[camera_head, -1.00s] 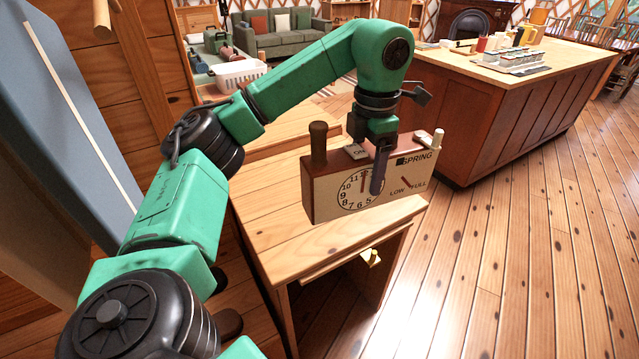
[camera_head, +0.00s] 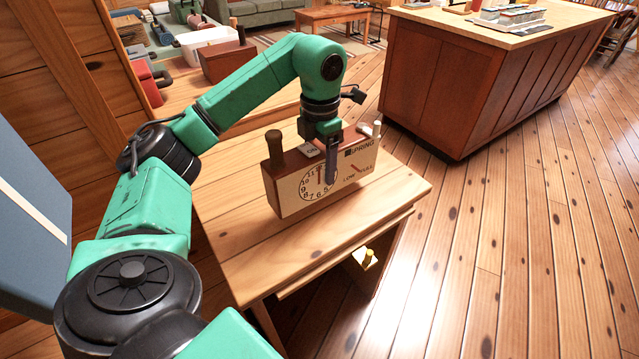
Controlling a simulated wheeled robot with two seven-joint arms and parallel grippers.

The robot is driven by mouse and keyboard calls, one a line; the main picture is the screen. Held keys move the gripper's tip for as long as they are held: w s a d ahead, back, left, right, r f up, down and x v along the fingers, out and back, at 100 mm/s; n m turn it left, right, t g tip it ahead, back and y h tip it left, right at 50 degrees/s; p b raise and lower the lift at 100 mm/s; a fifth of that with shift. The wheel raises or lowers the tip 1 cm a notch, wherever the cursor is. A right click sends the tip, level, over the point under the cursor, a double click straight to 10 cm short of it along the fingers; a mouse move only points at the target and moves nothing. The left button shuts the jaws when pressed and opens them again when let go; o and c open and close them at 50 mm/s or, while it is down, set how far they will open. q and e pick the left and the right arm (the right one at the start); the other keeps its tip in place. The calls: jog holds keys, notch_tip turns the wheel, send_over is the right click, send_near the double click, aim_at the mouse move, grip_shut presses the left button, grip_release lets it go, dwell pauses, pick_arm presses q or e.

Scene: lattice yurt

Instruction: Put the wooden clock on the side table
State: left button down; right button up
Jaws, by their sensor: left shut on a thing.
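The wooden clock (camera_head: 290,194) is a brown box with a cream face, a round dial, the words SPRING, LOW and FULL, and pegs on top. My left gripper (camera_head: 331,165) is shut on the clock from above, one finger showing in front of its face. The clock is upright, over the light wooden side table (camera_head: 250,252). I cannot tell whether its bottom touches the tabletop. The side table has a drawer front with a yellow knob. My right gripper is not in view.
A large brown cabinet island (camera_head: 470,85) with items on its top stands at the back right. A white basket (camera_head: 205,42) and a brown box (camera_head: 228,62) are behind my arm. Bare tabletop shows in front of and right of the clock. The plank floor at right is clear.

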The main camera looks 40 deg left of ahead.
pick_arm(q)
jog(key=f, duration=0.3)
jog(key=shift+s+d+f, duration=0.2)
jog(key=shift+s+f, duration=0.1)
jog(key=shift+w+a+f, duration=0.1)
jog(key=shift+w+f, duration=0.05)
jog(key=shift+f, duration=0.15)
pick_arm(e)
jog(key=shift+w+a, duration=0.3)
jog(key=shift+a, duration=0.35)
pick_arm(q)
jog(key=shift+f, duration=0.1)
grip_release()
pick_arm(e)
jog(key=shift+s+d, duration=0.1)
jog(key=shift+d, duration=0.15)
